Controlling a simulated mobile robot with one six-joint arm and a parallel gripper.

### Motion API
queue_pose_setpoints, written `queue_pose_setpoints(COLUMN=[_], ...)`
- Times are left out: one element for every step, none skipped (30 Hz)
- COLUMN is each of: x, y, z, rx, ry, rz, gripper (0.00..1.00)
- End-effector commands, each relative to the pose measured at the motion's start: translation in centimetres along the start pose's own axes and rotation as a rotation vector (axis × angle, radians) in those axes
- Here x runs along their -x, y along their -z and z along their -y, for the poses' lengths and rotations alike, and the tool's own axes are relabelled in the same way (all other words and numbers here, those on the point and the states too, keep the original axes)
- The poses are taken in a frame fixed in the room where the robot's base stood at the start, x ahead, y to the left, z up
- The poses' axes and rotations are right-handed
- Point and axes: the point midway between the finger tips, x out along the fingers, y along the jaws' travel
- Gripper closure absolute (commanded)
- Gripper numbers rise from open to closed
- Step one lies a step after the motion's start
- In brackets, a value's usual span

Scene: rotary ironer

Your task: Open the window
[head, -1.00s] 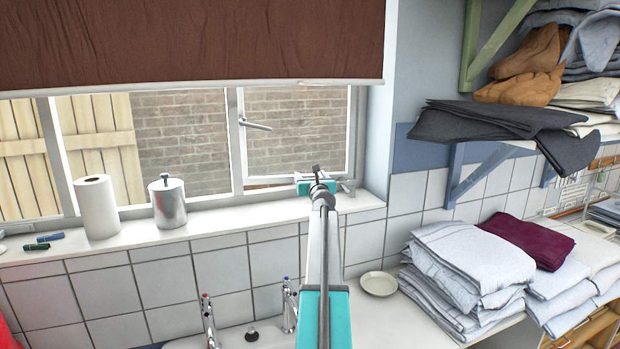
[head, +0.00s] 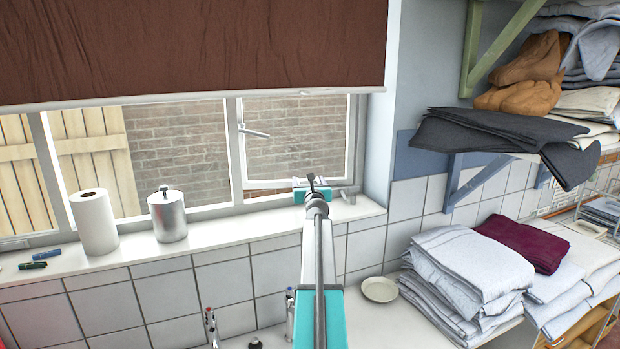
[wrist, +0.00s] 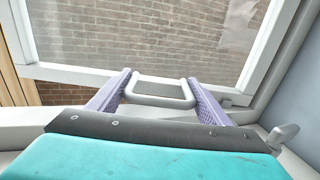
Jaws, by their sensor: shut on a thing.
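The window (head: 243,150) is a white frame above the sill, with a right-hand pane that has a lever handle (head: 255,132) on its left side. The pane's bottom rail (wrist: 75,74) stands off the outer frame, and brick shows through the gap below it, so the pane is ajar. My gripper (wrist: 160,88) is at the bottom of this pane. Its two purple fingers lie at either side of a grey loop handle (wrist: 160,101) and are shut on it. In the head view my gripper (head: 312,186) is small and partly hidden by my arm.
A paper towel roll (head: 94,222), a metal canister (head: 168,214) and marker pens (head: 40,260) stand or lie on the sill, left of my arm. A brown blind (head: 190,50) hangs above. Folded laundry (head: 460,265) and a dish (head: 379,289) are at the lower right.

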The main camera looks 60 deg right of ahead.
Motion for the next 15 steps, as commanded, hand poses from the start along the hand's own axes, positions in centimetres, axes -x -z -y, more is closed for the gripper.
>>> queue_pose_setpoints(x=[0.09,0.11,0.14,0.18,0.21,0.22,0.23,0.23,0.23,0.23,0.23,0.24,0.24,0.24,0.25], y=[-0.37,-0.34,-0.31,-0.28,-0.25,-0.21,-0.19,-0.17,-0.14,-0.14,-0.13,-0.13,-0.13,-0.13,-0.12], z=[-0.17,-0.16,-0.19,-0.19,-0.17,-0.12,-0.09,-0.05,-0.01,0.02,0.03,0.05,0.06,0.07,0.07], rx=[0.001,0.001,0.001,0.001,0.001,0.001,0.001,0.001,0.001,0.001,0.001,0.001,0.001,0.001,0.001], ry=[0.002,0.003,0.005,0.006,0.007,0.008,0.008,0.009,0.009,0.009,0.009,0.009,0.010,0.010,0.009], rz=[0.001,0.000,0.001,0.001,0.001,0.001,0.001,0.001,0.001,0.001,0.001,0.001,0.001,0.001,0.000], gripper=[0.68,0.68,0.68,0.68,0.68,0.68,0.68,0.68,0.68,0.68,0.68,0.68,0.68,0.68,0.23])
